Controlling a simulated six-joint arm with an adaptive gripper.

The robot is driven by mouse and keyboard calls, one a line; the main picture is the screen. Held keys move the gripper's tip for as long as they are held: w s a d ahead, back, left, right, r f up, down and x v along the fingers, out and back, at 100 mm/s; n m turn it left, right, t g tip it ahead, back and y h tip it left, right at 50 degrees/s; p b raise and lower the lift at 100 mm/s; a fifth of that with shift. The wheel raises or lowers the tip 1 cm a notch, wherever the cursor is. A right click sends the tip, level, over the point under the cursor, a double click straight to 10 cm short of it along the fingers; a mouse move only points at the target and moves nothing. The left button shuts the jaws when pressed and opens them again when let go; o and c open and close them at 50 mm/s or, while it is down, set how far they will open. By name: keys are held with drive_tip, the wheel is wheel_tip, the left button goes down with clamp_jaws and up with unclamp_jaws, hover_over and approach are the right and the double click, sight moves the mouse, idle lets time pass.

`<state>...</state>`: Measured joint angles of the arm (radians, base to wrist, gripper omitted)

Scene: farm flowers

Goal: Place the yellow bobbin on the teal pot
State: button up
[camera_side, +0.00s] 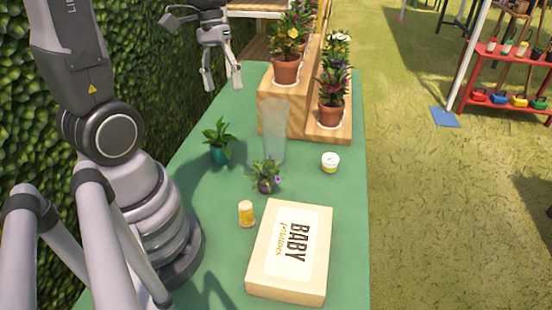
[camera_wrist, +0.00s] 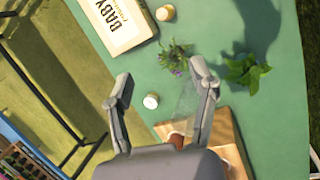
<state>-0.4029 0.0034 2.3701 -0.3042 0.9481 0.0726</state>
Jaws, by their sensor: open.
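The yellow bobbin (camera_side: 246,214), pale at its ends, stands upright on the green table left of the box. It also shows near the top of the wrist view (camera_wrist: 165,13). The teal pot (camera_side: 220,155) stands farther back on the left and holds a leafy green plant (camera_side: 218,133). In the wrist view the plant's leaves (camera_wrist: 245,72) hide most of the pot. My gripper (camera_side: 222,84) is open and empty, high above the far left part of the table, away from both. Its spread fingers also show in the wrist view (camera_wrist: 160,72).
A clear tall vase (camera_side: 275,130) stands right of the teal pot. A small purple-flowered plant (camera_side: 265,178), a white-lidded jar (camera_side: 330,162) and a "BABY" box (camera_side: 291,250) stand nearby. A wooden stepped stand (camera_side: 290,110) holds potted flowers at the back.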

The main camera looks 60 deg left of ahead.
drive_tip(key=a+f+n+h, duration=0.2)
drive_tip(key=f+n+h, duration=0.1)
drive_tip(key=f, duration=0.3)
drive_tip(key=a+f+n+h, duration=0.3)
drive_tip(key=f+n, duration=0.1)
drive_tip(key=f, duration=0.3)
drive_tip(key=n+t+h, duration=0.3)
drive_tip(key=n+h, duration=0.1)
drive_tip(key=n, duration=0.2)
approach(246, 213)
drive_tip(key=a, duration=0.3)
drive_tip(key=a+r, duration=0.1)
drive_tip(key=shift+w+a, duration=0.3)
drive_tip(key=shift+d+f+n, duration=0.25)
drive_tip(key=shift+f+n, duration=0.05)
drive_tip(key=x, duration=1.3)
drive_tip(key=shift+s+d+f, duration=0.2)
drive_tip(key=shift+s+f, duration=0.1)
drive_tip(key=shift+c, duration=0.3)
clamp_jaws()
